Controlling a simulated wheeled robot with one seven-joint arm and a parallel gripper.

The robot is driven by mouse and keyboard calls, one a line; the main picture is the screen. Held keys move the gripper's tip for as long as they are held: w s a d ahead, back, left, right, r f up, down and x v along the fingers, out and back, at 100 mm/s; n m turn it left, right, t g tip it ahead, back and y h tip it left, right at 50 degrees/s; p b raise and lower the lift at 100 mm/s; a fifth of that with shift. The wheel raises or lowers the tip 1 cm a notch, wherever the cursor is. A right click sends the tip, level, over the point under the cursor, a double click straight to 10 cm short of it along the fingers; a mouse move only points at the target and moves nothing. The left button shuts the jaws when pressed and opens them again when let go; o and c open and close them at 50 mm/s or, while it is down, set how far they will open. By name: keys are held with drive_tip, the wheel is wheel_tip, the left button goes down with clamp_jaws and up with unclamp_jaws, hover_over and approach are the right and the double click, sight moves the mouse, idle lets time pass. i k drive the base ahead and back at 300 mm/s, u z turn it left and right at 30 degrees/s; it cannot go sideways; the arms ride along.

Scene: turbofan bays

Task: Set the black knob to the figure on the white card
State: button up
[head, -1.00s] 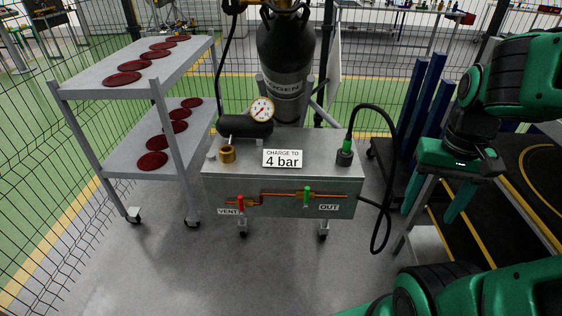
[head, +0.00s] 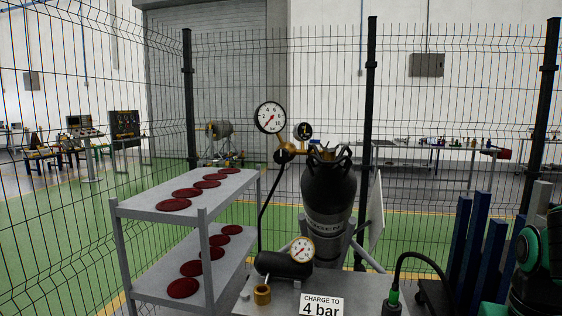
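The white card (head: 322,304) reads "CHARGE TO 4 bar" at the bottom edge of the view. A dark round part (head: 284,156), which looks like the black knob, sits on the brass regulator below a large dial gauge (head: 270,117). The regulator tops a dark gas cylinder (head: 328,188). The large gauge's red needle points to the lower left, near the low end. A smaller dial gauge (head: 302,250) is fixed to a black tank (head: 283,265); its exact reading is too small to tell. My green arm shows at the lower right, away from the knob; my gripper's fingers are out of view.
A grey two-shelf cart (head: 152,206) with several dark red discs stands left. A grey bench top (head: 366,288) bears the card, a brass fitting (head: 262,295) and a black hose (head: 420,256). Blue posts (head: 470,245) stand right. Mesh fencing runs behind.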

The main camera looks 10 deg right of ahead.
sight(282, 156)
drive_tip(key=z, duration=0.8)
drive_tip(key=k, duration=1.05)
drive_tip(key=u, duration=0.85)
drive_tip(key=i, duration=1)
drive_tip(key=z, duration=0.05)
